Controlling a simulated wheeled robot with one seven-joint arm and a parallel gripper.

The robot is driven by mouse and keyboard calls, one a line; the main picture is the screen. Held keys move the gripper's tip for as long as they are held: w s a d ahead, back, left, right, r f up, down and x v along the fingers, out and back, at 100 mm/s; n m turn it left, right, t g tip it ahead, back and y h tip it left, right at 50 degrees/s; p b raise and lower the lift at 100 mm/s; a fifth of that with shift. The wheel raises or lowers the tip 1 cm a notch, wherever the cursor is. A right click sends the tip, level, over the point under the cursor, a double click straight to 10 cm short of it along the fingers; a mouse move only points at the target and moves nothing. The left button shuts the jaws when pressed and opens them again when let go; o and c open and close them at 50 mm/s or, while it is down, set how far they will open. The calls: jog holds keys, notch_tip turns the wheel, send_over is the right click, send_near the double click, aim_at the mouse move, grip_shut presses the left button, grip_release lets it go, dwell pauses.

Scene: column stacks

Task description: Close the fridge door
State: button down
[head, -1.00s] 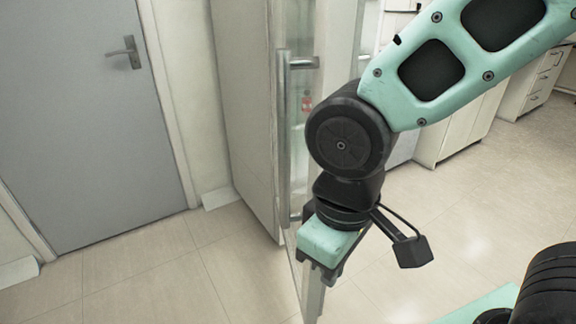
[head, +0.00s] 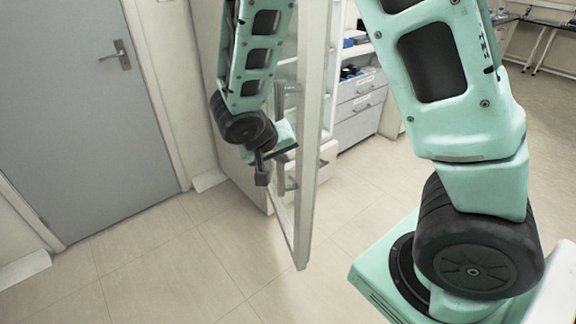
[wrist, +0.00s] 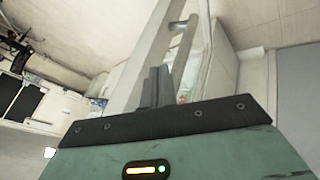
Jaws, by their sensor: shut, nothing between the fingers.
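The fridge door (head: 309,150) is a glass door in a pale frame, standing open and seen nearly edge-on in the head view. Its vertical bar handle (head: 280,98) is on its left face. The pale fridge body (head: 207,35) is behind it, partly hidden by my arm. My gripper (head: 286,145) is on the left side of the door, close to the handle. I cannot tell if it touches. In the wrist view my gripper (wrist: 157,78) has its dark fingers together and empty, with the door frame (wrist: 150,50) and handle (wrist: 186,28) beyond.
A grey room door (head: 75,110) stands in the wall at left. Drawer units (head: 360,105) stand behind the fridge door, with a bench (head: 545,25) at the far right. The tiled floor (head: 150,265) in front is clear. My upper arm fills much of the right side.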

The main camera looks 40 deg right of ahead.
send_near(299, 172)
jog(key=x, duration=0.4)
jog(key=shift+d+f, duration=0.1)
jog(key=shift+f, duration=0.15)
